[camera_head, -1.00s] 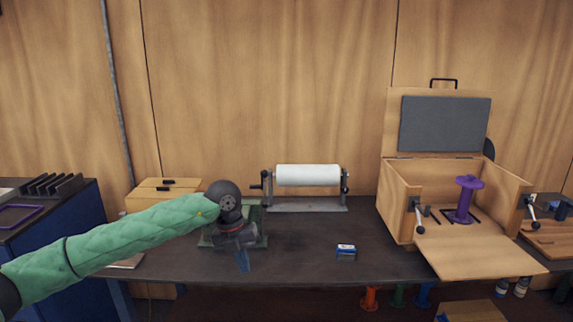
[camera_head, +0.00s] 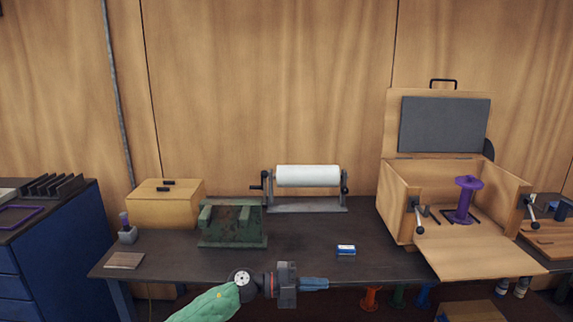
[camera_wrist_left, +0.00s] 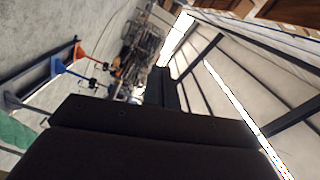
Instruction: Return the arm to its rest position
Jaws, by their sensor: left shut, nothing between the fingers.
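My left arm comes in from the bottom of the head view in a green padded sleeve. My left gripper (camera_head: 313,284) is shut and empty, pointing right in front of the table's front edge. In the left wrist view its dark body (camera_wrist_left: 150,145) fills the lower part. A purple flanged pipe (camera_head: 464,201) stands upright inside the open wooden box (camera_head: 398,205) at the right of the table. My right gripper does not show.
The dark table (camera_head: 310,255) carries a green metal block (camera_head: 232,225), a white paper roll (camera_head: 308,176), a small blue-and-white box (camera_head: 346,250) and a wooden box (camera_head: 166,205). A blue cabinet (camera_head: 55,255) stands left. Coloured flanged pieces (camera_head: 370,298) hang below the table's front edge.

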